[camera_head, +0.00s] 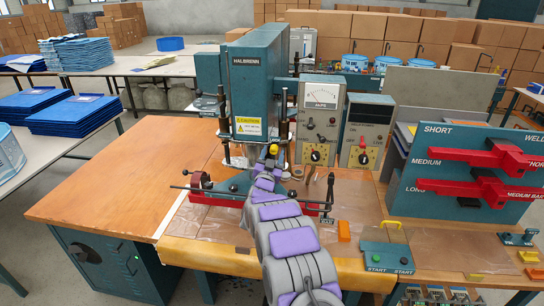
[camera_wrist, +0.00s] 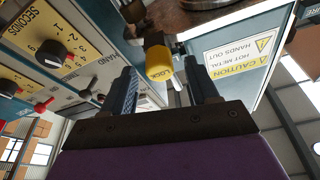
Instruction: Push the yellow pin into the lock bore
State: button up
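The yellow pin (camera_wrist: 158,62), marked LOCK, shows in the wrist view just ahead of my gripper. A small yellow piece (camera_head: 273,149) at the front of the teal press in the head view appears to be the same pin. My gripper (camera_wrist: 161,74) is open, with one dark finger on each side of the pin and visible gaps between. The fingers do not appear to touch it. In the head view, my arm reaches to the press front and hides most of the gripper. The lock bore cannot be made out; the pin's far end is hidden.
The teal press (camera_head: 258,80) stands behind my arm. Control boxes (camera_head: 322,115) with dials are close on its right. A low clamp fixture (camera_head: 225,193) lies on the wooden bench (camera_head: 110,205). A teal rack with red clamps (camera_head: 470,170) stands right. The bench's left side is clear.

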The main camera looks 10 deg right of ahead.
jog(key=p+v, duration=0.1)
jog(key=v, duration=1.6)
jog(key=shift+s, duration=0.2)
jog(key=shift+a, duration=0.1)
dwell(0.4)
jog(key=s+a+r+n+g+y, duration=0.2)
jog(key=s+a+n+g+y, duration=0.1)
jog(key=s+g+y, duration=0.3)
jog(key=s+a+r+n+g+y, duration=0.2)
jog(key=s+a+g+y, duration=0.15)
jog(key=s, duration=0.35)
jog(key=s+d+r+g, duration=0.1)
jog(key=s+d+g, duration=0.3)
jog(key=s, duration=0.9)
jog(key=s+d+r+n+g+h, duration=0.1)
jog(key=s+d+g, duration=0.3)
jog(key=s, duration=1)
jog(key=s+d+n+g, duration=0.1)
jog(key=s+d+g, duration=0.3)
jog(key=s, duration=0.9)
jog(key=shift+s+r, duration=0.25)
jog(key=shift+r, duration=0.15)
jog(key=shift+o, duration=0.4)
jog(key=shift+h, duration=0.25)
